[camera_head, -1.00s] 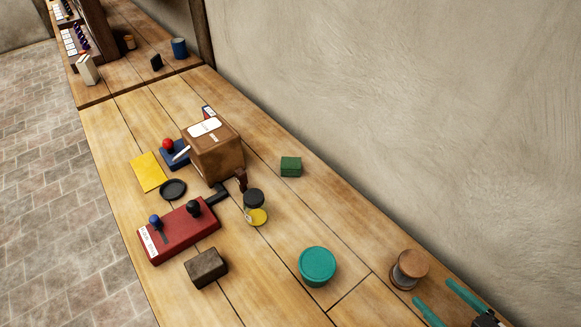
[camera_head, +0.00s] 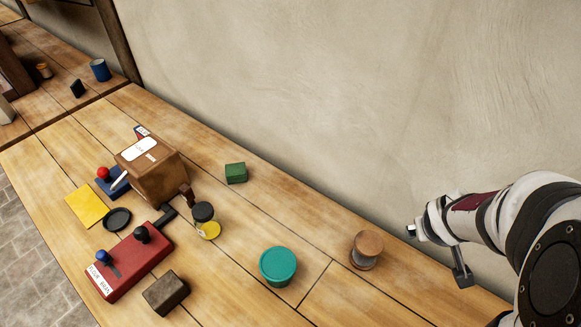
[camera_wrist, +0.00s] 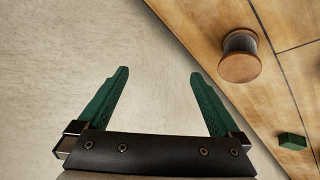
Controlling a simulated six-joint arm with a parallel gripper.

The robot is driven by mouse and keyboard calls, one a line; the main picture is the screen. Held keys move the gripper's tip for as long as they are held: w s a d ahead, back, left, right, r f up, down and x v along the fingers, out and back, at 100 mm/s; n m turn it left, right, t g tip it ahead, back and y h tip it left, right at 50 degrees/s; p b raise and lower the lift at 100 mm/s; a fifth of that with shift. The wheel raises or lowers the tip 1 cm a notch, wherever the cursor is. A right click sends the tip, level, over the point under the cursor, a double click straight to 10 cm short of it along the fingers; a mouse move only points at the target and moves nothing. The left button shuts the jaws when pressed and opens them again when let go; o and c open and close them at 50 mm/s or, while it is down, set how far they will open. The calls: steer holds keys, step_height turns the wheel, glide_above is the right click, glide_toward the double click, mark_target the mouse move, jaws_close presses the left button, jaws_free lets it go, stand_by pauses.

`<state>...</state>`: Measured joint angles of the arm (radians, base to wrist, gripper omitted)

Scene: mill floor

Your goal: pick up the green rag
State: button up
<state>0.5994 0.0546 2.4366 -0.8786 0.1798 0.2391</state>
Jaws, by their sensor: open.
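The green rag (camera_head: 236,173) is a small, folded, block-like dark green piece. It lies flat on the bench near the wall, right of the brown wooden box (camera_head: 152,172). In the wrist view the green rag (camera_wrist: 292,141) shows at the lower right, outside the jaws. My gripper (camera_wrist: 160,75) is open and empty, its two green fingers apart with plain wall behind them. In the head view my arm is at the right, well away from the rag, and the green fingers do not show clearly there.
A wooden spool (camera_head: 367,247) and a teal round tin (camera_head: 278,266) stand on the bench between my arm and the rag. Black and yellow round pieces (camera_head: 204,212), a red lever box (camera_head: 128,262) and a brown block (camera_head: 166,292) lie farther left. Bench around the rag is clear.

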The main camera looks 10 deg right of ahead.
mark_target(238, 173)
steer(key=s+a+r+m+g+y, duration=0.25)
steer(key=s+a, duration=0.55)
steer(key=a, duration=0.5)
steer(key=s+a+r+m+g+y, duration=0.3)
steer(key=s+a, duration=0.4)
steer(key=a, duration=0.6)
steer(key=w+r+n+t+y, duration=0.1)
steer(key=w+r+n+t, duration=0.2)
steer(key=w+r+t, duration=0.75)
steer(key=w+f, duration=0.3)
steer(key=w, duration=0.5)
steer(key=w+f, duration=0.3)
steer(key=w, duration=0.5)
steer(key=w+a+f+n+t, duration=0.1)
steer(key=w+a+f, duration=0.2)
steer(key=f, duration=0.4)
steer(key=w+a+f+n+t+y, duration=0.1)
steer(key=w+a+f, duration=0.3)
steer(key=f, duration=0.3)
steer(key=w+a+f+n, duration=0.1)
steer(key=w+a+f, duration=0.3)
steer(key=w+f, duration=0.2)
steer(key=shift+f+n+t+y, duration=0.25)
steer(key=shift+f+t, duration=0.15)
steer(key=x, duration=1.1)
steer(key=shift+w+a, duration=0.2)
steer(key=c, duration=1.1)
